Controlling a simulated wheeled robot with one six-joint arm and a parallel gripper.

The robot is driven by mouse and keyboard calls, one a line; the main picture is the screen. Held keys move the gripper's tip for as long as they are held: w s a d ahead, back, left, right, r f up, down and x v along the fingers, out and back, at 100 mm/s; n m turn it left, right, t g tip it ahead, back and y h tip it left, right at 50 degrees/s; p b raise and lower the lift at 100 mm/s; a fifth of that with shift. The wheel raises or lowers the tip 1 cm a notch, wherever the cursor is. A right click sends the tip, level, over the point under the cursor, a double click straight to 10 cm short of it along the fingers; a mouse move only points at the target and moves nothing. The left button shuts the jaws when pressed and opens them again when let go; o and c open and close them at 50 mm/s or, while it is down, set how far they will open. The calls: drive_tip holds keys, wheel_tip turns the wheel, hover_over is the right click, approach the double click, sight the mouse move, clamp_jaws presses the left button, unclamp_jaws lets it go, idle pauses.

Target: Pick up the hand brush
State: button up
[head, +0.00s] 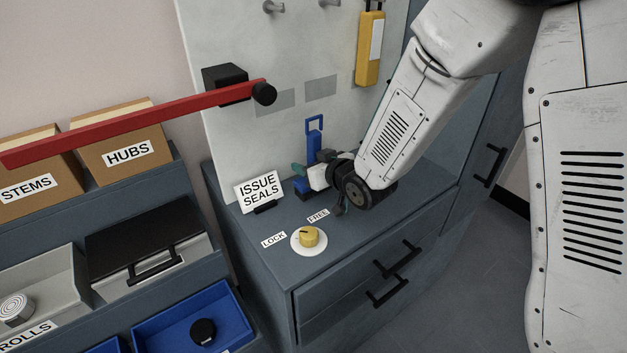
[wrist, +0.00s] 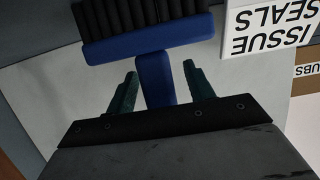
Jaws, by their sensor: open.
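The hand brush (head: 314,140) is blue and stands upright on the grey cabinet top near the back panel, its looped handle end up. In the wrist view, which is upside down, its blue head and black bristles fill the top, and its blue handle (wrist: 155,75) runs down behind my gripper's palm. My gripper (wrist: 160,82) is open, with one dark teal finger on each side of the handle. In the head view my gripper (head: 312,165) is at the brush's lower handle, hiding part of it. I cannot tell whether either finger touches it.
An "ISSUE SEALS" sign (head: 259,190) stands just left of the brush. A yellow knob (head: 309,237) with LOCK and FREE labels is in front. A red bar (head: 130,122) reaches across at left, above boxes (head: 122,150). A yellow item (head: 370,48) hangs on the panel.

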drive_tip(key=shift+w+a+f, duration=0.1)
drive_tip(key=shift+w+a, duration=0.05)
drive_tip(key=shift+w, duration=0.1)
clamp_jaws()
